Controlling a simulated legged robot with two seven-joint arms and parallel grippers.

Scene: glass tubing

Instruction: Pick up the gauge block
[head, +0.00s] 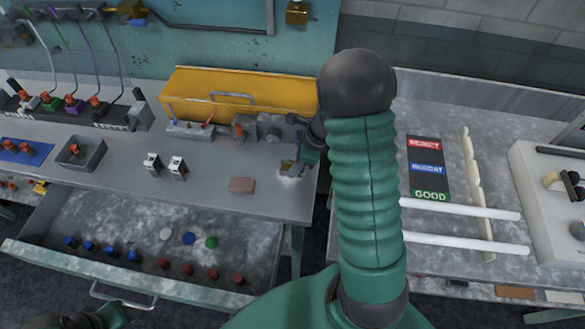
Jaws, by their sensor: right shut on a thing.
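My right gripper (290,169) is at the right end of the grey workbench, low over its top. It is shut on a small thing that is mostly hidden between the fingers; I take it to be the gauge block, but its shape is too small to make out. A brown rectangular block (242,185) lies on the bench to the left of the gripper, apart from it. Part of my left arm shows dark at the bottom left edge; whether its gripper is open or shut does not show.
A yellow toolbox (238,95) and a grey vise-like device (262,128) stand behind the gripper. An open drawer (130,212) with several coloured knobs juts out below the bench. A REJECT/GOOD board (427,168) and white tubes (465,208) lie on the right-hand table.

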